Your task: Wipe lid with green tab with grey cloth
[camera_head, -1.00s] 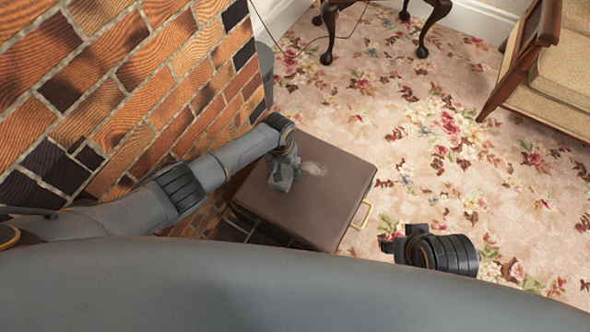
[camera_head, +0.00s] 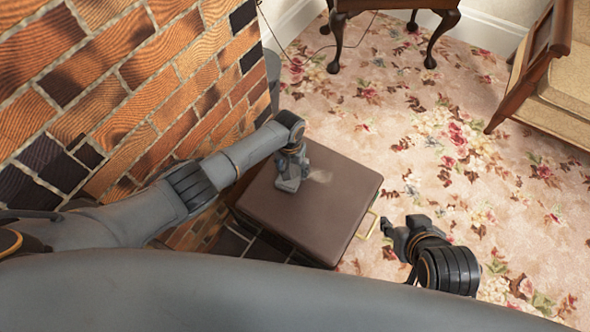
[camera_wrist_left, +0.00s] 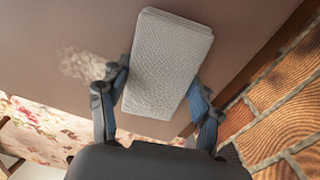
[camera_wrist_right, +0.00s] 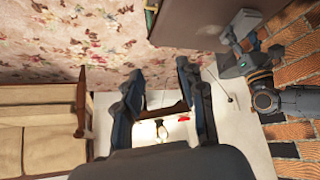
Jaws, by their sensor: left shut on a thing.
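The brown lid (camera_head: 315,215) is the flat top of a low box beside the brick wall. It also shows in the left wrist view (camera_wrist_left: 65,25). A pale, hazy smudge (camera_head: 321,176) lies on it, seen too beside the cloth in the left wrist view (camera_wrist_left: 82,65). My left gripper (camera_head: 289,182) is shut on the grey cloth (camera_wrist_left: 168,65), a folded textured pad, over the lid, left of the smudge in the head view. A small green piece (camera_wrist_right: 151,20) shows at the box edge in the right wrist view. My right gripper (camera_wrist_right: 160,85) is open and empty, right of the box.
A gold handle (camera_head: 367,225) sticks out from the box's right side. The brick wall (camera_head: 120,90) is close on the left. A dark wooden table (camera_head: 395,12) and a chair (camera_head: 560,75) stand at the back. Flowered carpet (camera_head: 430,130) is free between them.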

